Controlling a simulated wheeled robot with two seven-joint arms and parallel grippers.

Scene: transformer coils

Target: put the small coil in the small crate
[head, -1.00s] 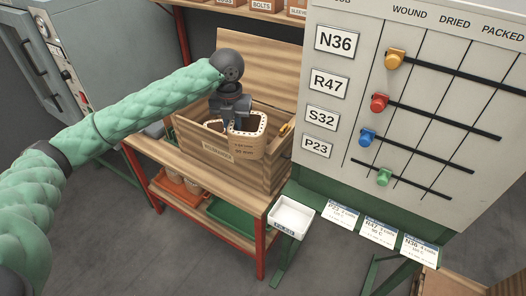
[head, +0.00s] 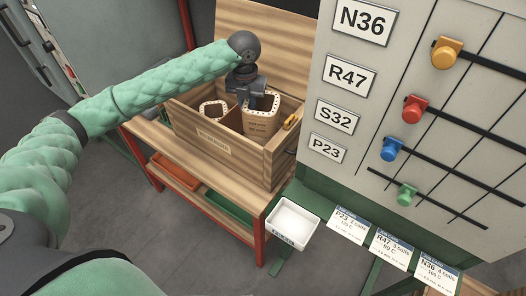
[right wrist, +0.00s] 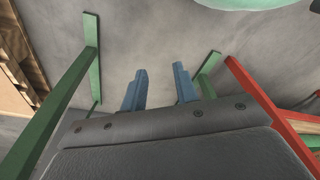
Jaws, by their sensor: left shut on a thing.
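A wooden crate (head: 215,141) with a label on its front wall and a raised lid stands on the bench. My left gripper (head: 260,97) comes down from above and is shut on a tan coil (head: 261,121) with a dotted rim and dark print. That coil is in the right part of the crate, its lower end hidden by the front wall. A second coil (head: 213,108) with a dotted rim sits in the left part. I cannot tell whether the held coil touches the bottom. My right gripper (right wrist: 159,70) is open and empty over the floor.
A white tray (head: 292,226) is by the bench's right front corner. A board (head: 410,90) with coloured knobs stands on the right, cards (head: 390,246) below it. An orange bin (head: 175,172) and a green bin (head: 229,207) sit on the lower shelf.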

